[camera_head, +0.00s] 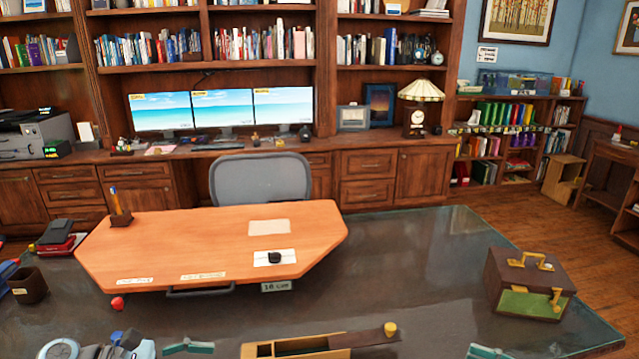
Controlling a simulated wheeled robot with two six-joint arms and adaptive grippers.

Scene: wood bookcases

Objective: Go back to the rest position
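I cannot make out either of my grippers in the head view; no fingers show over the desk. At the bottom left edge, cut-off grey and blue rounded parts (62,349) show, and I cannot tell what they are. An orange wooden board (190,240) with angled corners lies on the dark desk. On it are a small black object (274,257) on a white paper, another paper (269,227) and a pen holder (120,216).
A brown and green box (527,285) with brass fittings stands at the desk's right. A wooden tray (300,345) lies at the front edge, between two small teal pieces (188,347). A dark cup (29,286) stands left. The dark desk (410,270) is clear right of the board.

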